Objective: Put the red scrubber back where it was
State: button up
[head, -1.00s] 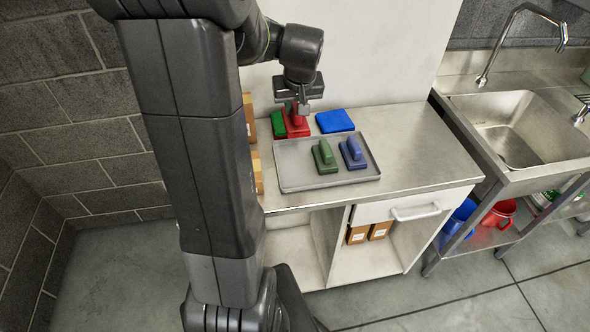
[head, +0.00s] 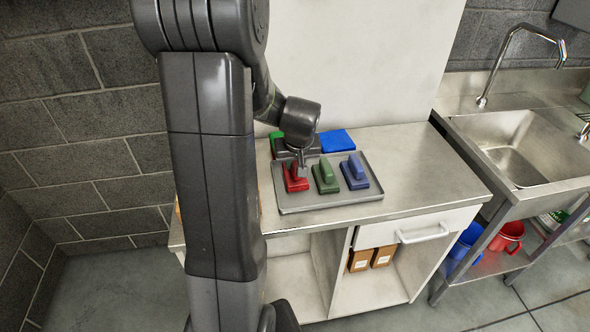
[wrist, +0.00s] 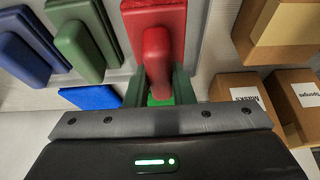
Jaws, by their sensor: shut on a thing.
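The red scrubber (head: 295,184) is at the left end of the grey tray (head: 325,204), in line with the green scrubber (head: 326,186) and the blue scrubber (head: 357,182). My gripper (head: 296,168) is shut on its upright handle from above. In the wrist view the handle of the red scrubber (wrist: 157,50) is between the fingers of my gripper (wrist: 160,78). I cannot tell whether its base touches the tray or is just above it.
Behind the tray lie a green pad (head: 275,139) and a blue pad (head: 337,141); my gripper hides the area between them. Labelled cardboard boxes (wrist: 245,93) are close on the right in the wrist view. The counter (head: 425,170) right of the tray is clear.

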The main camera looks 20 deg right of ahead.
jog(key=shift+f, duration=1.4)
jog(key=o, duration=0.9)
jog(key=shift+f, duration=0.1)
jog(key=v, duration=1.2)
jog(key=shift+d, duration=0.1)
jog(key=x, duration=1.2)
jog(key=shift+f, duration=0.1)
notch_tip(320, 180, up, 2)
jog(key=shift+w+r, duration=0.1)
jog(key=shift+r, duration=0.45)
